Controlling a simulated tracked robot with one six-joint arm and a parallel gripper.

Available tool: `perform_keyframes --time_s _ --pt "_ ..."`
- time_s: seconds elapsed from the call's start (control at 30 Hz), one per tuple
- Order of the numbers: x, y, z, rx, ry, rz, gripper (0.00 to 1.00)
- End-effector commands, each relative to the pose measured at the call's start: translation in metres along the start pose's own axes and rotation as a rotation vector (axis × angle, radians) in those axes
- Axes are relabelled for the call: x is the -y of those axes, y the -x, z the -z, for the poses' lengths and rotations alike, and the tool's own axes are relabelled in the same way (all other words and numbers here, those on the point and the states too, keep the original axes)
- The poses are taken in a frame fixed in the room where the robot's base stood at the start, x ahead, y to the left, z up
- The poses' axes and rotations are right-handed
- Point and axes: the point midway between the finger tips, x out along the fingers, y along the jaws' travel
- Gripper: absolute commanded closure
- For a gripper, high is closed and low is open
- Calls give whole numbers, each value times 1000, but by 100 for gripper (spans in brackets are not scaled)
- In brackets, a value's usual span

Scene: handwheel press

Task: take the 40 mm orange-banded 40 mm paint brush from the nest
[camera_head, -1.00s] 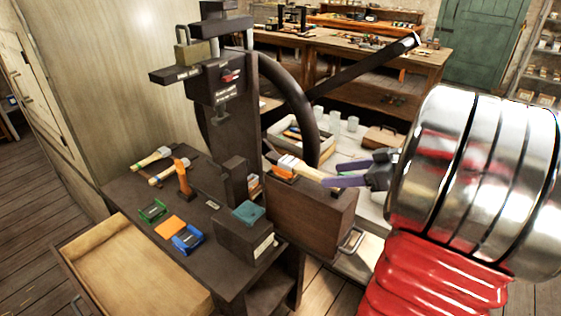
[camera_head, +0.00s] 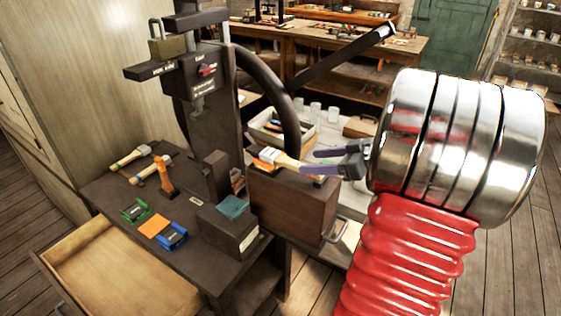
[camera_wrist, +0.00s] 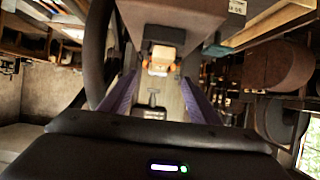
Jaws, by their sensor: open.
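The paint brush (camera_head: 284,161) lies at the top of the brown box beside the press, with pale wood and an orange part at its far end. In the wrist view the brush (camera_wrist: 161,60) shows an orange band and sits ahead, between the lines of my fingers. My gripper (camera_head: 309,161) is open, its purple fingers pointing left at the brush's near end. In the wrist view the fingers of my gripper (camera_wrist: 160,78) stand well apart with nothing held. I cannot tell whether a finger touches the brush. The nest's details are too small to make out.
The press column (camera_head: 210,125) and its handwheel (camera_head: 285,90) stand close by. A long dark lever (camera_head: 345,55) rises above my gripper. Green-banded (camera_head: 130,157) and blue-banded (camera_head: 150,169) brushes lie on the bench. An open drawer (camera_head: 100,270) juts out at lower left.

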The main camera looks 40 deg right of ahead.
Motion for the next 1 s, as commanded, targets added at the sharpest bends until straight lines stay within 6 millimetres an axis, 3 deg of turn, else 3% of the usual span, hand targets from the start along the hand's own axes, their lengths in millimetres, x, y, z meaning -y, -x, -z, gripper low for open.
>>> perform_keyframes --time_s 0.2,0.67,1.0 --pt "1 -29 0 0 1 3 44" --pt "0 -36 0 0 0 0 44" --pt "0 -75 3 1 -1 3 44"
